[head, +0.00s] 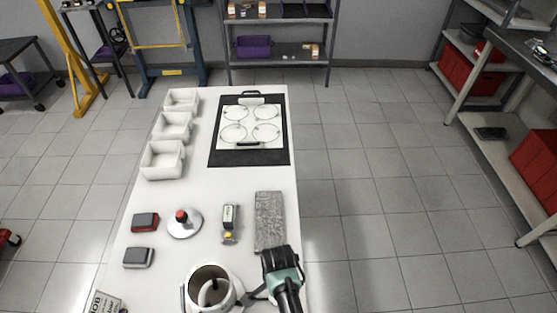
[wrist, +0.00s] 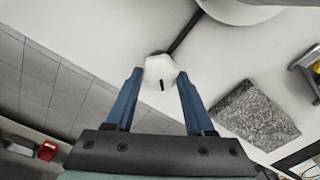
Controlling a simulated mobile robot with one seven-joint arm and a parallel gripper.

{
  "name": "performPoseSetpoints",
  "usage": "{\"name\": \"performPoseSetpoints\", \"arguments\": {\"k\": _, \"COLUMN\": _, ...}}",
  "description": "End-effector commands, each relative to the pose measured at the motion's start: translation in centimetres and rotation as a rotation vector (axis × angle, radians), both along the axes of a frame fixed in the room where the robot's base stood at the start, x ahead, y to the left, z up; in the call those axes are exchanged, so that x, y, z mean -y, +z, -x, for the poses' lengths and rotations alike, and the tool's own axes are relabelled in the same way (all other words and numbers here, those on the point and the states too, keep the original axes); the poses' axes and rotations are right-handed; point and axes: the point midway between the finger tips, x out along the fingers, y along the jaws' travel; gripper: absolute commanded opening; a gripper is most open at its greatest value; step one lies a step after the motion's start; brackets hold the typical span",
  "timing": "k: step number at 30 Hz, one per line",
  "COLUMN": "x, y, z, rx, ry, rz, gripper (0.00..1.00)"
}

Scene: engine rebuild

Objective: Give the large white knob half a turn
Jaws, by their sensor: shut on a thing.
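The large white knob (wrist: 160,68) shows in the wrist view, between the two blue fingers of my gripper (wrist: 159,76). The gripper is shut on it. A short dark mark on its face points down in the picture, toward the palm. A dark rod (wrist: 184,35) runs from behind the knob to a rounded white body at the top. In the head view my gripper (head: 279,262) is at the table's right front, right of a white pot-like vessel (head: 209,285). Its fingers and the knob cannot be made out clearly there.
A rough grey slab (head: 270,220) lies just beyond my gripper. A small yellow-tipped device (head: 229,223), a round stand with a red top (head: 183,222) and two small blocks lie left of it. White bins (head: 163,160) and a black mat (head: 220,157) are farther back. The floor right of the table is clear.

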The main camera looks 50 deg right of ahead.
Motion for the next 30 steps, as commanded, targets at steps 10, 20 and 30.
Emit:
{"name": "performPoseSetpoints", "arguments": {"k": 10, "x": -0.02, "y": 0.09, "z": -0.13, "rx": 0.0, "ry": 0.329, "rz": -0.001, "gripper": 0.0}}
{"name": "performPoseSetpoints", "arguments": {"k": 20, "x": -0.01, "y": 0.08, "z": -0.25, "rx": 0.001, "ry": 0.642, "rz": 0.0, "gripper": 0.0}}
{"name": "performPoseSetpoints", "arguments": {"k": 30, "x": -0.09, "y": 0.03, "z": -0.29, "rx": 0.0, "ry": 0.965, "rz": -0.001, "gripper": 0.0}}
